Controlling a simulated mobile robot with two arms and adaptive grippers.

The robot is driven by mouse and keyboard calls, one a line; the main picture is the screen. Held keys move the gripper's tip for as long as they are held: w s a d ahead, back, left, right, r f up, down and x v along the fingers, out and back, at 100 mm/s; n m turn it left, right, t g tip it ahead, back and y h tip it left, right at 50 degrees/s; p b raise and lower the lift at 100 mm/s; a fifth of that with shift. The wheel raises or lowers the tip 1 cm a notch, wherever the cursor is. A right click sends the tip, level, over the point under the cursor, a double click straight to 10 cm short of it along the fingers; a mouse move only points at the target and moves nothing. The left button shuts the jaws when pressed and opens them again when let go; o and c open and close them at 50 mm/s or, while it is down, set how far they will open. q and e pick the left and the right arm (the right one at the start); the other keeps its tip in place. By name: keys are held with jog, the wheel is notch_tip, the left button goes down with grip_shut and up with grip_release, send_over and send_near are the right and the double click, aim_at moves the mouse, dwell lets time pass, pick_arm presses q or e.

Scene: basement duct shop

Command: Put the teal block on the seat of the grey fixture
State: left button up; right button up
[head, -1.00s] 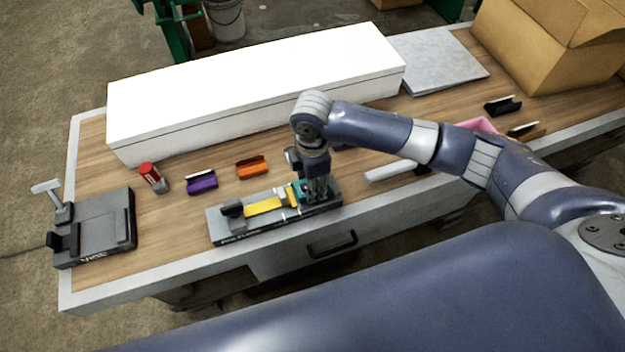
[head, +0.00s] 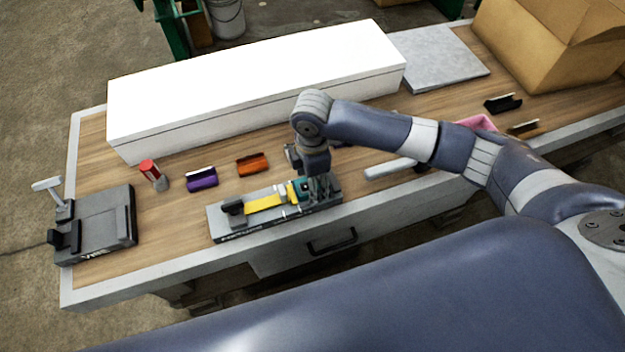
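The grey fixture (head: 222,225) lies on the bench near its front edge, with a yellow piece (head: 264,203) along its middle and a dark knob at its left end. The teal block (head: 302,187) shows as a small patch at the right part of the fixture, mostly hidden by my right gripper (head: 322,192). My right gripper points down over the fixture's right end, right beside the block. Whether its fingers are closed on the block is too small to tell. My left gripper is out of view.
A long white box (head: 255,90) fills the bench behind the fixture. A purple holder (head: 202,180), an orange holder (head: 252,164) and a red can (head: 150,170) stand between them. A grey vise (head: 100,225) stands at left. A cardboard box (head: 550,45) is at far right.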

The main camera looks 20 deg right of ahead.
notch_tip(320, 180, up, 12)
jog(key=b, duration=0.2)
jog(key=shift+f, duration=0.15)
